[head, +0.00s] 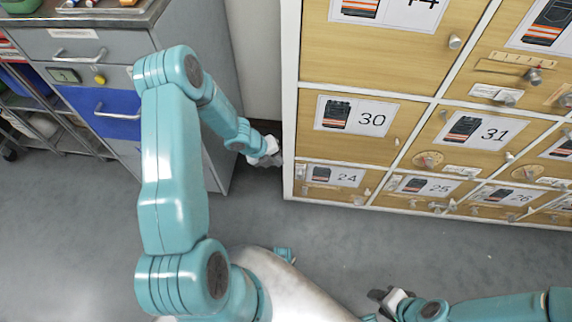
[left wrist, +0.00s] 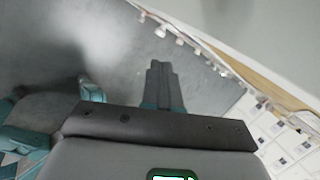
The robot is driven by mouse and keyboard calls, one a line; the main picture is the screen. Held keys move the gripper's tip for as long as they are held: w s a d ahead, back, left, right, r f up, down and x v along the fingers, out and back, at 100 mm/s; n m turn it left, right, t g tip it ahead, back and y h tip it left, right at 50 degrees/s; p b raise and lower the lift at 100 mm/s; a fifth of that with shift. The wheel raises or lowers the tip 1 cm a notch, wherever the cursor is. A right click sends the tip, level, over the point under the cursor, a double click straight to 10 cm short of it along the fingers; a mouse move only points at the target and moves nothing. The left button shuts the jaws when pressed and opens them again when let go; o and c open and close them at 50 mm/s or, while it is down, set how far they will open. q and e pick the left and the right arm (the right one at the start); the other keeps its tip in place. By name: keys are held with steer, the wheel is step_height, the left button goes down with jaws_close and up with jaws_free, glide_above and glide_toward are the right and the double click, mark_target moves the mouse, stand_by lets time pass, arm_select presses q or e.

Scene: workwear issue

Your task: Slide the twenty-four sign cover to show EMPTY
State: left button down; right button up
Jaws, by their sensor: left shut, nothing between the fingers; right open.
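The locker door numbered 24 (head: 335,192) is at the bottom left of the wooden locker bank, with a picture label (head: 336,176) on it. Its sign cover is too small to make out, so I cannot tell what it shows. My left gripper (head: 270,161) is shut and empty, just left of the bank's white left edge, at about the height of door 24's top. Its closed fingers (left wrist: 160,75) also show in the left wrist view, over grey floor. My right gripper (head: 384,296) is open and empty, low in front of the lockers.
Doors 30 (head: 400,112), 31 (head: 470,152) and 25 (head: 425,200) surround door 24, with knobs and small fittings sticking out. A grey cabinet with a blue drawer (head: 105,112) stands at left. Grey floor (head: 345,240) is open in front.

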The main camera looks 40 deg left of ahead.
mark_target(298, 174)
arm_select(q)
steer(key=b+x, duration=0.4)
steer(key=x, duration=0.7)
steer(key=shift+w+d+f, duration=0.1)
steer(key=shift+w+f, duration=0.1)
steer(key=shift+f, duration=0.15)
steer(key=shift+w+d+f, duration=0.15)
steer(key=shift+w+f, duration=0.1)
steer(key=shift+f, duration=0.2)
steer(key=shift+f, duration=0.1)
step_height(298, 174, down, 6)
steer(key=b, duration=0.6)
steer(key=shift+f, duration=0.1)
